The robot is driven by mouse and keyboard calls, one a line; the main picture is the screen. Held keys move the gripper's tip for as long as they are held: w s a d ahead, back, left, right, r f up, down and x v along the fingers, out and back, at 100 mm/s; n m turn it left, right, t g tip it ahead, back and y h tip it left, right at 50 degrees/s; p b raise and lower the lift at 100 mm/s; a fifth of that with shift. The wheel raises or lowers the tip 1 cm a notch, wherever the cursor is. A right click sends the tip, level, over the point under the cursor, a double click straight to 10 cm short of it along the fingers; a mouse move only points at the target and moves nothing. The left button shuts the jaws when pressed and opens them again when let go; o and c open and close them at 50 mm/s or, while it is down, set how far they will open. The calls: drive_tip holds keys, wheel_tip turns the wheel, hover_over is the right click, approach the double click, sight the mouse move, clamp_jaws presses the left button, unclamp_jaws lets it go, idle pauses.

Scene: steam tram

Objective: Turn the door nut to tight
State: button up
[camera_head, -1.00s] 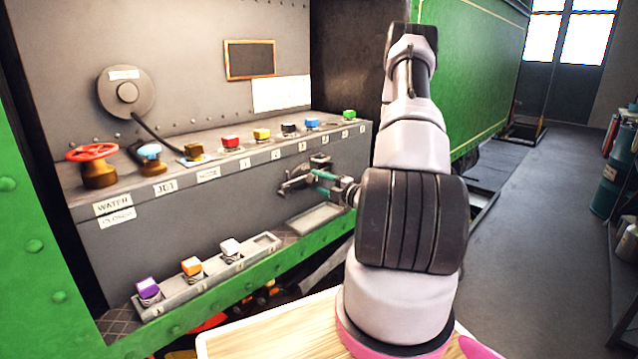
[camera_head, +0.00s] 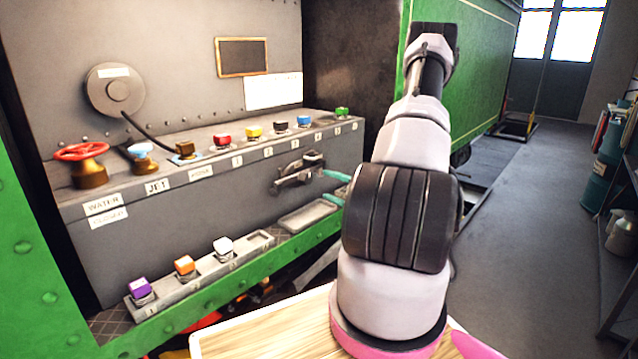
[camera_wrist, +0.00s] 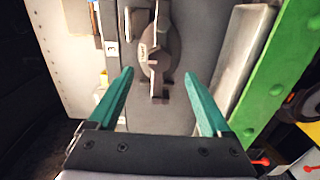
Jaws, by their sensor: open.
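The door nut (camera_head: 297,174) is a dark metal fitting with a bar handle on the grey front panel, below the right part of the shelf. In the wrist view the door nut (camera_wrist: 158,58) shows as a round plate with a small pale label and a bar running along it. My gripper (camera_head: 334,187) has teal fingers and is to the right of the nut in the head view. In the wrist view my gripper (camera_wrist: 158,75) is open and empty, its fingers spread either side of the nut and apart from it.
A shelf above holds a red valve wheel (camera_head: 82,152) and several coloured blocks. A lower rack (camera_head: 205,268) holds purple, orange and white blocks. An empty grey tray (camera_head: 308,216) sits below the nut.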

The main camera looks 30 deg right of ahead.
drive_tip(key=shift+v, duration=1.5)
drive_tip(key=a+r+n+g+y, duration=0.8)
drive_tip(key=a+r+n, duration=0.45)
drive_tip(key=n, duration=0.25)
drive_tip(key=s+a+r+n+g+h, duration=0.2)
drive_tip(key=s+a+r+n+g, duration=0.45)
drive_tip(key=n, duration=0.55)
drive_tip(key=s+r+n+t+h, duration=0.2)
drive_tip(key=s+r+n+h, duration=0.2)
drive_tip(key=n, duration=0.5)
drive_tip(key=s+a+r+n+t+h, duration=0.1)
drive_tip(key=s+r+n+t+h, duration=0.1)
drive_tip(key=s+r+n+h, duration=0.3)
wheel_tip(320, 180, up, 3)
drive_tip(key=n+h, duration=0.1)
drive_tip(key=n, duration=0.4)
drive_tip(key=shift+s+r+t, duration=0.2)
drive_tip(key=shift+s+t, duration=0.05)
drive_tip(key=shift+t, duration=0.1)
